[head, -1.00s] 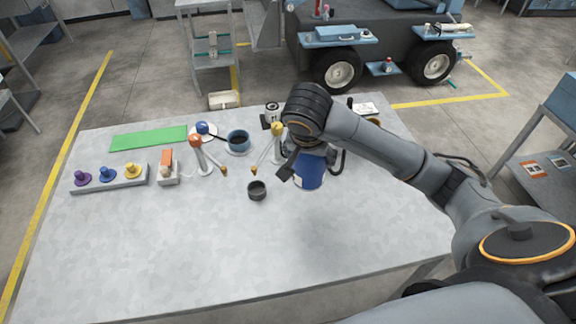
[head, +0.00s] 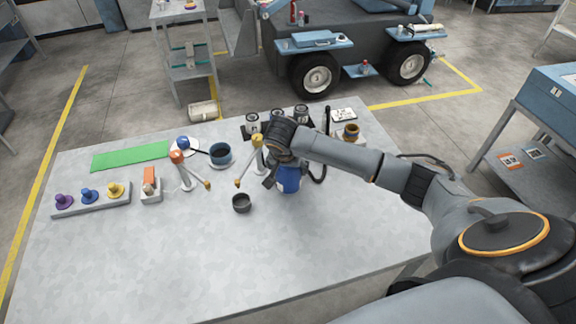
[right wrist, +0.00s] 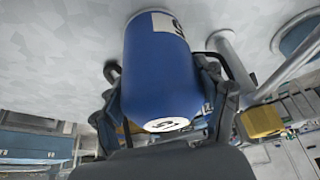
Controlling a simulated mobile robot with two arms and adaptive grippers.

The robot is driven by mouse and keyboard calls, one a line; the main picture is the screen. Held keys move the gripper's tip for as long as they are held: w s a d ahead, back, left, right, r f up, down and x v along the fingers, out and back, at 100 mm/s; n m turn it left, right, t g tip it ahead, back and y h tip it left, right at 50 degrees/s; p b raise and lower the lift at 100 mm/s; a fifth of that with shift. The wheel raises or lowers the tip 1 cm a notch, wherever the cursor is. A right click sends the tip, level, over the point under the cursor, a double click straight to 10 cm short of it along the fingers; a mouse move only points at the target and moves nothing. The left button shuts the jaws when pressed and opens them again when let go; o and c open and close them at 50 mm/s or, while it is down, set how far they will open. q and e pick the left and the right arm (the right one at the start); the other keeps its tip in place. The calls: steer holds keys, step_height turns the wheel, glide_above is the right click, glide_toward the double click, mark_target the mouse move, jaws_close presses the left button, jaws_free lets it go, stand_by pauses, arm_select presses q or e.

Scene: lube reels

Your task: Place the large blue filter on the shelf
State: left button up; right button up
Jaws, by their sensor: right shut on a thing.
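The large blue filter (head: 289,180) is an upright blue cylinder near the middle of the table. My right gripper (head: 284,165) is shut around it from above and hides its top. In the right wrist view the filter (right wrist: 160,70) sits between both fingers, with white labels on its side and end. I cannot tell whether its base touches the table. A grey shelf unit (head: 188,72) stands on the floor behind the table. My left gripper is not in view.
A small dark cup (head: 241,203) stands just left of the filter. The table (head: 180,260) is clear in front.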

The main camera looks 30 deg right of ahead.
steer(key=o, duration=1.6)
steer(key=shift+f, duration=0.1)
steer(key=shift+c, duration=0.2)
